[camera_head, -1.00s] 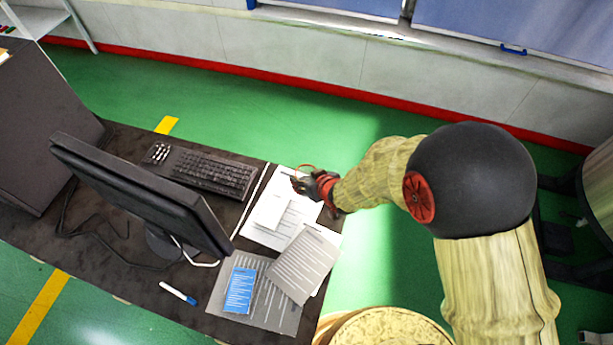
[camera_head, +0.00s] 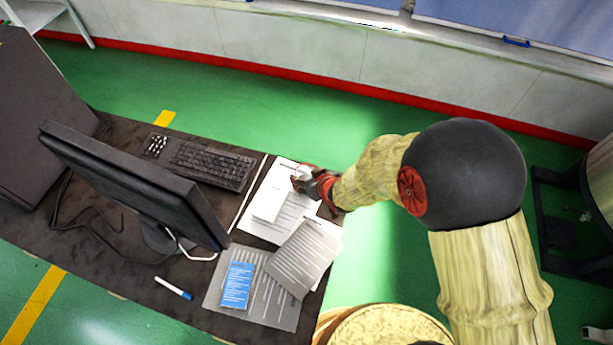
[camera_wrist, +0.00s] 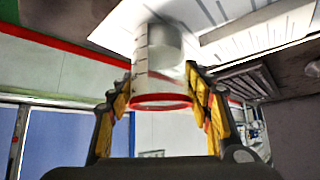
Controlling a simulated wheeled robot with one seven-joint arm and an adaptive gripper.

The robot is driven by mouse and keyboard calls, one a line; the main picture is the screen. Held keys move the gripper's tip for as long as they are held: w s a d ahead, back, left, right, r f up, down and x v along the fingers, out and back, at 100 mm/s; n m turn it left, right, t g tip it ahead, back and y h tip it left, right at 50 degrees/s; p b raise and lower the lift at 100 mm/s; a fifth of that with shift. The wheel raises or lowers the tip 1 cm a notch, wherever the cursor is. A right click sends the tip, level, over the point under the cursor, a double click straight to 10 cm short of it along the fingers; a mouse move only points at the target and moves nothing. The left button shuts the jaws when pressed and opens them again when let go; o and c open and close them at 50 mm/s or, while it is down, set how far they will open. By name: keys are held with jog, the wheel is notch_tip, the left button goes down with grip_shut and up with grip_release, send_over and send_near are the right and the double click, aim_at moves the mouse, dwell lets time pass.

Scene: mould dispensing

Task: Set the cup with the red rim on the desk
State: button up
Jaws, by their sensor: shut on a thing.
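The cup with the red rim (camera_wrist: 162,62) is pale and clear-sided with dark graduation marks. It sits between the two yellow-padded fingers of my gripper (camera_wrist: 160,88) in the wrist view, which shows the desk at the top. The red rim faces away from the desk side. In the head view my gripper (camera_head: 306,184) is over the papers at the right end of the dark desk (camera_head: 130,255). The cup is small and partly hidden by my gripper there. I cannot tell whether its base touches the paper.
White papers (camera_head: 262,226) and grey sheets (camera_head: 303,258) with a blue card (camera_head: 237,285) cover the desk's right end. A keyboard (camera_head: 210,165), a monitor (camera_head: 130,185) and a marker (camera_head: 173,288) are to the left. A round wooden top (camera_head: 385,328) stands at the front.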

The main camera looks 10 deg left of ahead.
jog(key=shift+f, duration=0.3)
jog(key=o, duration=1.4)
jog(key=shift+c, duration=0.2)
jog(key=shift+o, duration=0.4)
jog(key=v, duration=1.2)
